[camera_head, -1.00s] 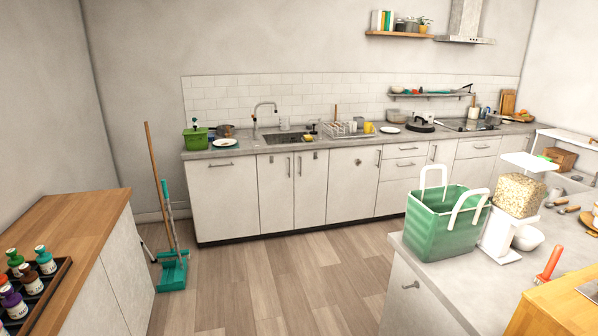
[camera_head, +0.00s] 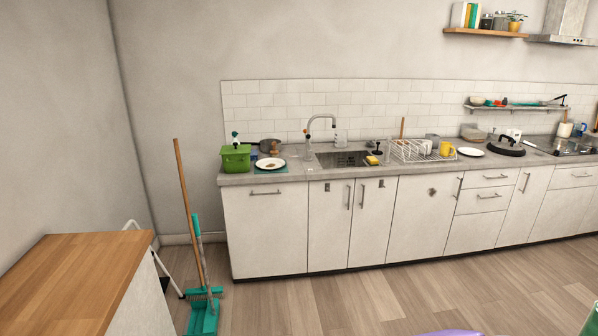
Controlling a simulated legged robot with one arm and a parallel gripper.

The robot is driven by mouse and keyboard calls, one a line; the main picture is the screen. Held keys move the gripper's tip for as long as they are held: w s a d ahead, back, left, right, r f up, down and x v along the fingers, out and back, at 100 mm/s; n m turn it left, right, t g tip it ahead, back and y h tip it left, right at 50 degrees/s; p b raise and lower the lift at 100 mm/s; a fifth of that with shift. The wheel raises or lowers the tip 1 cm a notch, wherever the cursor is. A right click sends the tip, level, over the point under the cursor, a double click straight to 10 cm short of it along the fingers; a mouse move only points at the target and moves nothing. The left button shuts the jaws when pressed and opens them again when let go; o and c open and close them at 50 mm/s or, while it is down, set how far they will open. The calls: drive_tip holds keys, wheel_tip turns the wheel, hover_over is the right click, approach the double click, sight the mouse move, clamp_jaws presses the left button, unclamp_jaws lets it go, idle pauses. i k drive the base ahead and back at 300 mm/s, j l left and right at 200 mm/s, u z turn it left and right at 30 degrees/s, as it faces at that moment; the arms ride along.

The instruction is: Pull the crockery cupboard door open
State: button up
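A row of white cupboard fronts stands below the grey worktop along the back wall, all shut. The far left front (camera_head: 266,232) has a horizontal handle at its top. Beside it are two narrow doors, left (camera_head: 328,228) and right (camera_head: 372,230), with upright handles (camera_head: 348,197) and (camera_head: 362,196) near their shared edge. A wider door (camera_head: 420,222) under the wire dish rack (camera_head: 422,151) has a small dark mark and an upright handle (camera_head: 459,188) at its right. I cannot tell which is the crockery cupboard. My gripper is not in view.
A broom (camera_head: 188,205) and teal dustpan (camera_head: 204,314) stand left of the cupboards. A wood-topped cabinet (camera_head: 75,275) fills the lower left. The wooden floor (camera_head: 330,305) before the doors is clear. A purple shape at the bottom edge is mostly cut off.

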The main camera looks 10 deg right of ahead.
sight(425, 204)
drive_tip(key=i+z, duration=0.25)
drive_tip(key=i, duration=0.2)
drive_tip(key=i+z, duration=0.25)
drive_tip(key=i, duration=0.2)
drive_tip(key=i+j+z, duration=0.2)
drive_tip(key=i, duration=0.25)
drive_tip(key=i+j+z, duration=0.25)
drive_tip(key=i, duration=0.2)
drive_tip(key=i+l+z, duration=0.5)
drive_tip(key=i, duration=0.4)
drive_tip(key=i+j+z, duration=0.1)
drive_tip(key=i+z, duration=0.35)
drive_tip(key=i, duration=0.5)
drive_tip(key=i+l+u, duration=0.25)
drive_tip(key=i+l, duration=0.15)
drive_tip(key=i+l+u, duration=0.25)
drive_tip(key=i+l, duration=0.15)
drive_tip(key=i+l+u, duration=0.25)
drive_tip(key=l, duration=0.4)
drive_tip(key=i, duration=0.1)
